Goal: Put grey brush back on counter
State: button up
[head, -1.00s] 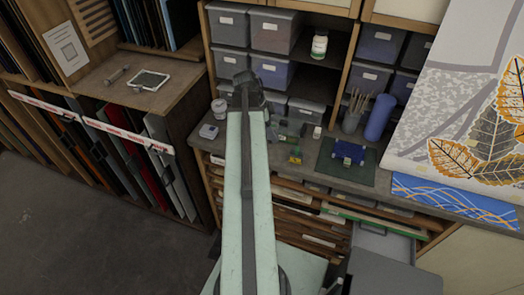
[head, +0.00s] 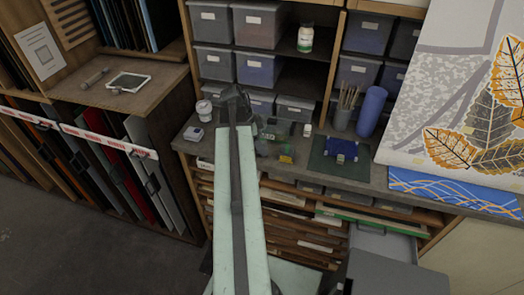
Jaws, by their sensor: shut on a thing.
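My gripper (head: 236,100) is at the far end of my pale green arm, over the back left part of the grey counter (head: 297,166). Only its dark upper parts show; the arm hides most of the fingers. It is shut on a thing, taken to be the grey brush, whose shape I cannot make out. I cannot tell whether the held thing touches the counter.
A white jar (head: 203,109) and a small pale box (head: 193,133) stand left of my gripper. Small bottles (head: 279,128), a dark green mat (head: 326,165), a brush pot (head: 343,118) and a blue roll (head: 371,111) are right. Storage boxes (head: 262,73) stand behind.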

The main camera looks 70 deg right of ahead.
notch_tip(320, 180, down, 2)
jog(key=shift+f+b, duration=0.15)
jog(key=shift+b, duration=0.3)
jog(key=shift+r, duration=0.25)
jog(key=shift+f, duration=0.2)
jog(key=o, duration=1.3)
jog(key=shift+r, duration=0.15)
jog(key=shift+r+p, duration=0.35)
jog(key=shift+p, duration=0.2)
jog(key=p+v, duration=1)
jog(key=v, duration=0.1)
jog(key=shift+w+r, duration=0.1)
jog(key=shift+r, duration=0.1)
